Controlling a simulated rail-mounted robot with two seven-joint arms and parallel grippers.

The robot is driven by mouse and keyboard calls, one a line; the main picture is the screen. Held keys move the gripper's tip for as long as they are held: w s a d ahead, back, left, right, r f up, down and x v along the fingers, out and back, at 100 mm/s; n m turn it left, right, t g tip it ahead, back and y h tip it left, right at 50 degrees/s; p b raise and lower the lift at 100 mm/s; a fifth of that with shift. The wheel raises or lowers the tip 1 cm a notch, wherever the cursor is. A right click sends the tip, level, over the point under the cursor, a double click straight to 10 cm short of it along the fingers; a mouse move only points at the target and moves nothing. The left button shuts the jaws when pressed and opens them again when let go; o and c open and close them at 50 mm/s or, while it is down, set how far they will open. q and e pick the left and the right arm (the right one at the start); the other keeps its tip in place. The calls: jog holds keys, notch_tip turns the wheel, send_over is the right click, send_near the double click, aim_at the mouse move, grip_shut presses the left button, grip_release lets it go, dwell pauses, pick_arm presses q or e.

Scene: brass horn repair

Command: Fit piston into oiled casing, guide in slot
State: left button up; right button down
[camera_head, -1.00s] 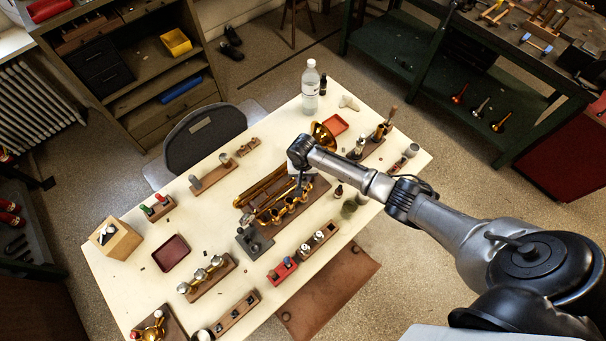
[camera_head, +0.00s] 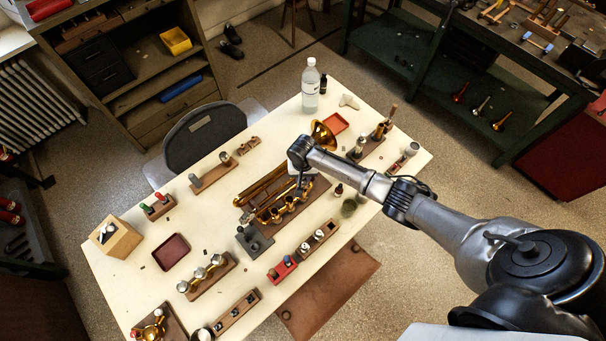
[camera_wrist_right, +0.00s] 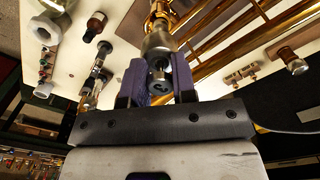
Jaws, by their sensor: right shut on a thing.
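A brass horn lies on the white bench, with its bell (camera_head: 323,133) to the upper right and its valve casings (camera_head: 275,213) in a row on a brown cradle. My right gripper (camera_head: 301,186) is over the valve casings at the end of its arm. In the right wrist view my right gripper (camera_wrist_right: 157,68) is shut on a silver piston (camera_wrist_right: 158,63) between its two dark fingers. A silver collar and brass tubing (camera_wrist_right: 158,42) lie just beyond it, in line with it. I cannot tell how deep the piston is in the casing. The guide and slot are hidden. My left gripper is not in view.
Wooden racks with valve parts (camera_head: 208,278) and a red tray (camera_head: 171,252) stand at the left and front. A clear bottle (camera_head: 311,86) stands at the back. A grey block fixture (camera_head: 255,242) is close to the horn. A chair (camera_head: 205,135) stands behind the bench.

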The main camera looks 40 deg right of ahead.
aim_at(303, 181)
jog(key=shift+f+b, duration=0.5)
jog(key=shift+f, duration=0.4)
jog(key=shift+f+b, duration=0.8)
jog(key=shift+f, duration=0.5)
jog(key=shift+f+b, duration=0.35)
jog(key=shift+f, duration=0.2)
jog(key=shift+f, duration=0.1)
jog(key=c, duration=1.1)
grip_release()
jog(key=shift+o, duration=1.3)
